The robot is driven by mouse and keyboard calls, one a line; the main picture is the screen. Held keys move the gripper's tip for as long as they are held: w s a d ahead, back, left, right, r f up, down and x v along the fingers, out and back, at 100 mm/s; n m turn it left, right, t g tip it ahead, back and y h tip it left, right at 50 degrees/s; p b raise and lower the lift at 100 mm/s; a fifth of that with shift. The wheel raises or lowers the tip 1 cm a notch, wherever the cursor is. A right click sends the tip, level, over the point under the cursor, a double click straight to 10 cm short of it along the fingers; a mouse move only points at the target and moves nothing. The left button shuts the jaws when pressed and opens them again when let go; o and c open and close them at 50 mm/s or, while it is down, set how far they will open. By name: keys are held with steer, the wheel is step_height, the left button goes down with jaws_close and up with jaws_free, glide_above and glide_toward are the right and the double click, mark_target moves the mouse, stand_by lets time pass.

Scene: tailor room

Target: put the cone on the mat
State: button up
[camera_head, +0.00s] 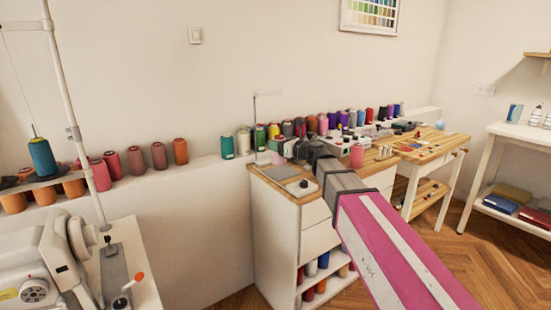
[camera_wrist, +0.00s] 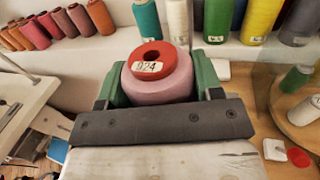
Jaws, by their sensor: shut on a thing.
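The cone (camera_wrist: 160,82) is a pink thread cone with a red top and a white label reading 924. In the wrist view it stands between the green fingers of my gripper (camera_wrist: 158,92), which is shut on it. In the head view my gripper (camera_head: 285,148) is over the back left of the wooden-topped cabinet, and the pink cone (camera_head: 277,158) shows partly at its end. A flat grey pad (camera_head: 282,172), perhaps the mat, lies on the cabinet top in front of the gripper. I cannot tell the cone's height above the top.
The cabinet top (camera_head: 262,176) also bears a small grey piece (camera_head: 300,187) and another pink cone (camera_head: 357,155) to the right. Several coloured cones line the ledge behind. A sewing machine (camera_head: 45,265) stands at left and a wooden table (camera_head: 440,141) at right.

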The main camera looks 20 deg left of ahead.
steer(key=shift+w+a+f, duration=0.4)
steer(key=shift+w+f, duration=0.25)
steer(key=shift+f, duration=0.5)
steer(key=shift+w+a+f, duration=0.45)
steer(key=shift+w+f, duration=0.15)
steer(key=shift+f, duration=0.5)
steer(key=shift+w+a+f, duration=0.4)
steer(key=shift+w+f, duration=0.25)
steer(key=shift+f, duration=0.5)
steer(key=o, duration=1.1)
steer(key=shift+f, duration=0.1)
steer(key=v, duration=1.2)
